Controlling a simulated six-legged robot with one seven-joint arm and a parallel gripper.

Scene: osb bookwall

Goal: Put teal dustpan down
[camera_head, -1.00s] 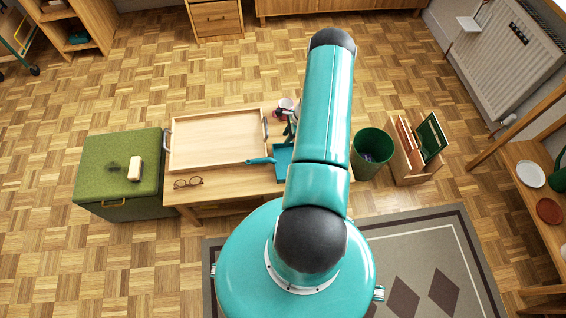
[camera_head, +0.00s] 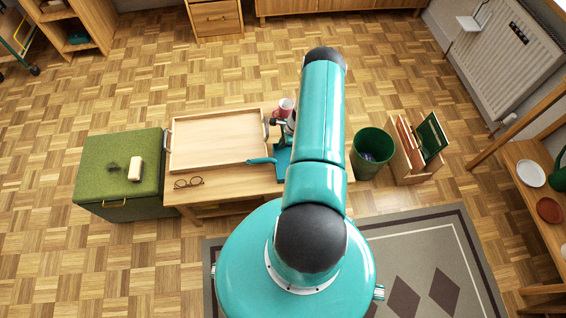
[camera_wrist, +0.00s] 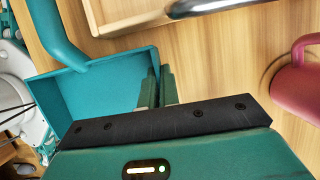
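The teal dustpan (camera_head: 282,167) is at the right part of the low wooden table, beside the tray, its handle (camera_head: 262,160) pointing left. My arm covers its right side in the head view. In the wrist view the dustpan (camera_wrist: 105,90) fills the left, open side up, with its handle toward the top left. My gripper (camera_wrist: 157,80) has its two green fingers close together at the dustpan's right wall, one on each side, with almost no gap. The pan looks level and at the table surface; whether it fully touches is hard to tell.
A wooden tray (camera_head: 217,161) covers most of the table. A pink mug (camera_head: 285,108) stands behind the dustpan, close to my gripper in the wrist view (camera_wrist: 298,88). Glasses (camera_head: 188,183) lie at the front edge. A green bin (camera_head: 372,150) stands right of the table.

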